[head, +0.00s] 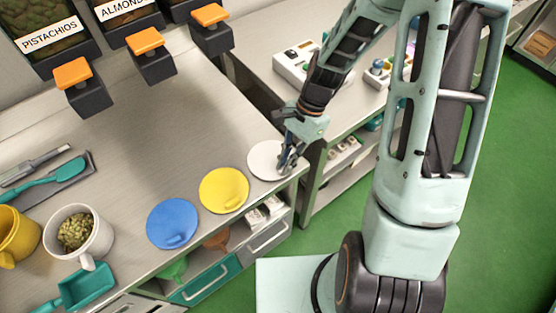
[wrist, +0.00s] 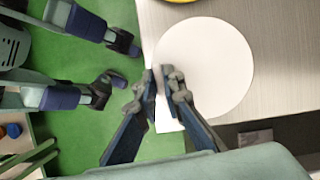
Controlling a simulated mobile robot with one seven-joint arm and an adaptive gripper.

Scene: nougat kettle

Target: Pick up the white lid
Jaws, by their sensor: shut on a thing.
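The white lid (head: 265,159) is a flat round disc at the right front corner of the counter, in the head view. It shows large in the wrist view (wrist: 205,68), close to the counter's edge. My gripper (head: 285,163) is at the lid's right side. In the wrist view my gripper (wrist: 160,78) has its fingertips close together at the lid's near-left rim, shut on the lid's edge or handle. The fingers hide the gripped part. I cannot tell whether the lid is clear of the counter.
A yellow lid (head: 224,190) and a blue lid (head: 172,223) lie to the left on the counter (head: 150,140). A white mug (head: 78,232) and a teal scoop (head: 88,287) are farther left. Dispensers with orange tops (head: 145,41) stand behind. A side table (head: 290,45) is beyond.

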